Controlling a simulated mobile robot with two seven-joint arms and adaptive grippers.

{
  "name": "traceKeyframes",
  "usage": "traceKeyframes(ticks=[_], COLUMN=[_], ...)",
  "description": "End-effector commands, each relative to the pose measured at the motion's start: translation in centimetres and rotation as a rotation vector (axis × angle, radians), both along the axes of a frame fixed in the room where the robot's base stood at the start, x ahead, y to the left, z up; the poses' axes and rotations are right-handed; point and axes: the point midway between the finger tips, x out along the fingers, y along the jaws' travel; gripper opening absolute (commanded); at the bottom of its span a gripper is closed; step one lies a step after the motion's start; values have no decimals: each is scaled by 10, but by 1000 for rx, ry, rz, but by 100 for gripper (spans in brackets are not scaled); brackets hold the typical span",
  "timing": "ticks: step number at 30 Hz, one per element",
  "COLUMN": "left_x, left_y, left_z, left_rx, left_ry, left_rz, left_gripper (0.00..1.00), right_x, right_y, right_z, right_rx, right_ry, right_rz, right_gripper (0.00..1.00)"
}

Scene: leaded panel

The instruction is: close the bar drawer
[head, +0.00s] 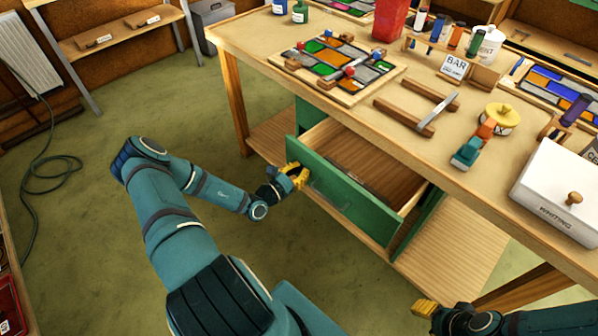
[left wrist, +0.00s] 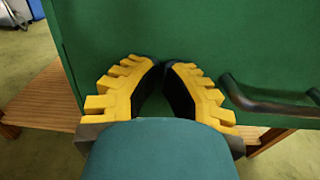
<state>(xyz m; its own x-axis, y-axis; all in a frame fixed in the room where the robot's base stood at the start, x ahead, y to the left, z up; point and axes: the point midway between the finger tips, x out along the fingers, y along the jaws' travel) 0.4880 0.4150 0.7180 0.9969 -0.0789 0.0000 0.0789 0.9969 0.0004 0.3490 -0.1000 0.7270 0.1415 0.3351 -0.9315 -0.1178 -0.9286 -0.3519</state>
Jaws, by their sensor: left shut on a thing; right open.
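The bar drawer (head: 405,212) has a green front and a pale wooden inside. It stands pulled out from under the workbench, and its inside looks empty. My left gripper (head: 299,172) is at the left part of the green front, with its yellow fingers brought together. In the left wrist view, the fingertips (left wrist: 161,64) are against or very close to the green face (left wrist: 200,28). I cannot make out anything between them. The dark drawer handle (left wrist: 262,103) is to their right, apart from them. My right gripper (head: 425,307) is open at the lower right, partly cut off.
A lower wooden shelf (head: 460,250) runs beneath the drawer. The green floor (head: 90,240) is clear left of my arm, except for a cable (head: 45,180).

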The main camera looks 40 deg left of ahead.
Motion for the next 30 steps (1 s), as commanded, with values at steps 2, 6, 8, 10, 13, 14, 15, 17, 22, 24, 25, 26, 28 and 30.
traceKeyframes(ticks=[2, 6, 8, 10, 13, 14, 15, 17, 22, 24, 25, 26, 28, 30], left_x=[11, 37, 51, 68, 94, 101, 111, 125, 158, 169, 174, 177, 185, 190], left_y=[-2, -4, -6, -7, -9, -9, -10, -11, -13, -14, -14, -15, -15, -15], left_z=[2, 2, 2, 2, 2, 1, 1, 1, 0, -1, -1, -1, 0, 0], left_rx=[1, 2, 2, 2, 2, 2, 2, 3, 2, 1, 1, 1, 1, 0], left_ry=[-2, -3, -4, -3, -4, -4, -3, -4, -3, -2, -2, -2, -2, -2], left_rz=[-2, -3, -4, -4, -3, -3, -2, -2, -1, -1, 0, -1, 1, 0], left_gripper=[0, 0, 0, 0, 0, 0, 0, 0, 0, 0, 0, 0, 0, 0], right_x=[-1, -1, -2, -2, -2, -2, -2, -2, -1, -1, -1, -1, 0, 0], right_y=[0, 0, 0, 0, 0, 0, 0, 0, 0, 0, 0, 0, 0, 0], right_z=[3, 8, 10, 11, 11, 11, 10, 9, 3, 1, 0, 0, -2, -3], right_rx=[0, 1, 1, 1, 1, 1, 1, 1, 0, 0, 0, 0, 0, 0], right_ry=[1, 4, 4, 5, 6, 6, 6, 6, 3, 2, 2, 1, 0, 0], right_rz=[0, 0, 0, 1, 1, 1, 1, 1, 1, 1, 1, 0, 0, 0], right_gripper=[47, 47, 47, 47, 47, 47, 47, 47, 47, 47, 47, 47, 47, 47])
